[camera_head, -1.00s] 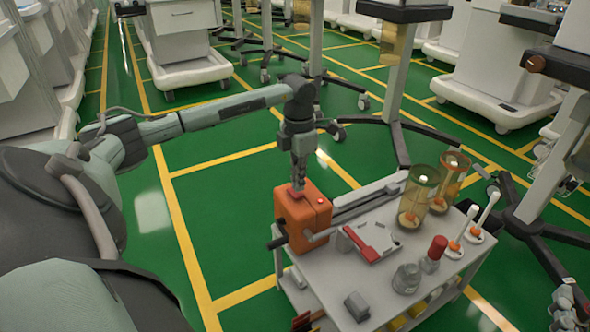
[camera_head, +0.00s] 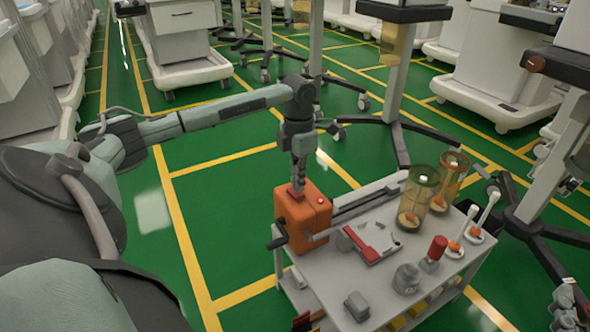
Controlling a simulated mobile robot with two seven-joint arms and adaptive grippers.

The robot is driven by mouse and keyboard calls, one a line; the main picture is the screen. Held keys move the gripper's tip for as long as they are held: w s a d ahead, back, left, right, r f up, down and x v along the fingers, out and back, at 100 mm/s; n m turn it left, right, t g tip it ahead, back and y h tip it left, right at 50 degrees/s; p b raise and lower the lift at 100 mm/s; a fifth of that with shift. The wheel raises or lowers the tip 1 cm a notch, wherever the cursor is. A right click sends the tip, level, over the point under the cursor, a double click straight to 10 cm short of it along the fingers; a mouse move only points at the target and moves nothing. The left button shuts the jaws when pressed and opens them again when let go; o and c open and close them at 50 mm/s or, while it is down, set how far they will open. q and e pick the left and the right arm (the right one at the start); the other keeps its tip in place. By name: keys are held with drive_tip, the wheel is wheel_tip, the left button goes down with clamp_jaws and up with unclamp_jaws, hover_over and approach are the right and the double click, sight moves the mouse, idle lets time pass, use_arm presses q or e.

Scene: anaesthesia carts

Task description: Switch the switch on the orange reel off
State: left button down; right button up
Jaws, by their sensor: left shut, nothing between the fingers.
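The orange reel (camera_head: 303,221) is a box-shaped orange unit on the left end of a grey cart top. A dark crank handle sticks out of its left side. A small red spot (camera_head: 320,200) shows on its top right. A red switch (camera_head: 297,189) shows at the top left, right at my left fingertips. My left gripper (camera_head: 297,182) points straight down onto the reel's top with its fingers shut and nothing between them. It seems to touch the switch, but the fingertips partly hide it. I cannot tell the switch's position. My right gripper is not in view.
The grey cart (camera_head: 325,274) also carries a red-and-white device (camera_head: 371,243), two amber jars (camera_head: 418,196), a red-capped bottle (camera_head: 434,251), white-handled tools and small grey parts. Wheeled stands and white carts surround it. Green floor is clear to the left.

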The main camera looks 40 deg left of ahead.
sight(298, 194)
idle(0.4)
use_arm(q)
drive_tip(key=shift+f+b, duration=0.65)
drive_tip(key=shift+f, duration=0.45)
idle(0.4)
drive_tip(key=shift+r+p, duration=2.7)
drive_tip(key=shift+r, duration=0.9)
drive_tip(key=shift+f, duration=0.1)
